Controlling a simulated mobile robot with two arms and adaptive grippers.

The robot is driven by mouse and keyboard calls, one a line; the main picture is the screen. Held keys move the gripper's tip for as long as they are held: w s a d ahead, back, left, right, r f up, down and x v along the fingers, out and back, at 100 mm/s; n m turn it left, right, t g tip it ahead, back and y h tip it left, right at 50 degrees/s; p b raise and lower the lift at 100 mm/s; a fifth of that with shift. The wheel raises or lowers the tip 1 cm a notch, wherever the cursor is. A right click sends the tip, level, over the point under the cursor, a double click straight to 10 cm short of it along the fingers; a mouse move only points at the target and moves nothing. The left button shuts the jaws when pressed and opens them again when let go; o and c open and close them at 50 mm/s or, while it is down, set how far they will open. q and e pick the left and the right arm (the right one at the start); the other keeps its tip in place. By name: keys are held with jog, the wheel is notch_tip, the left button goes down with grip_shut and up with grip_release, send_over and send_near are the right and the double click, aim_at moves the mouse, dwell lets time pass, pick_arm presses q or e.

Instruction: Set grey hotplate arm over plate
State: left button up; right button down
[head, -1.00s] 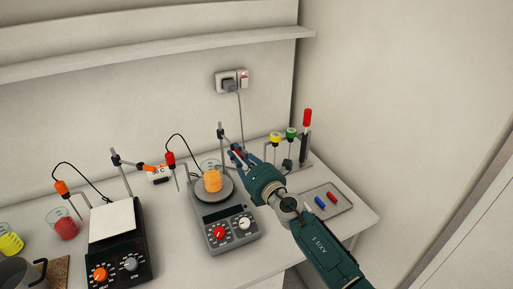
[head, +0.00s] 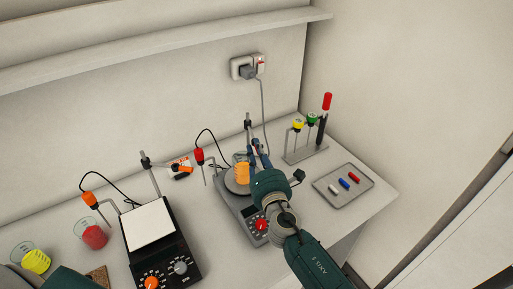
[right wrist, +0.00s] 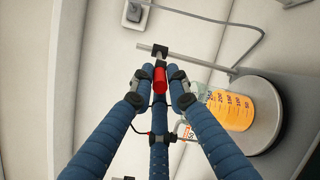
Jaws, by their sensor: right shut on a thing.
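The grey hotplate (head: 233,212) stands at the middle of the bench. On its round plate (head: 232,186) is a beaker with orange liquid (head: 242,173). Its upright rod (head: 248,135) with a dark clamp rises behind the plate. My right gripper (head: 257,150) is just right of the beaker, by the rod. In the right wrist view its blue fingers close around a red piece (right wrist: 160,78) near a thin metal bar, which I take as the hotplate's arm. The beaker and plate show right of the fingers there. The fingers partly hide the arm in the head view. My left gripper is out of view.
A black hotplate (head: 186,253) with a white top stands to the left, beside red (head: 94,237) and yellow (head: 36,261) beakers. A rack (head: 306,152) and tray (head: 341,197) stand right.

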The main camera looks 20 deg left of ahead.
jog(key=c, duration=1.8)
grip_release()
jog(key=shift+w+r, duration=0.2)
jog(key=shift+r, duration=0.35)
jog(key=shift+o, duration=0.2)
jog(key=shift+f, duration=0.15)
jog(key=shift+s+f, duration=0.15)
jog(key=shift+d, duration=0.1)
jog(key=v, duration=1.2)
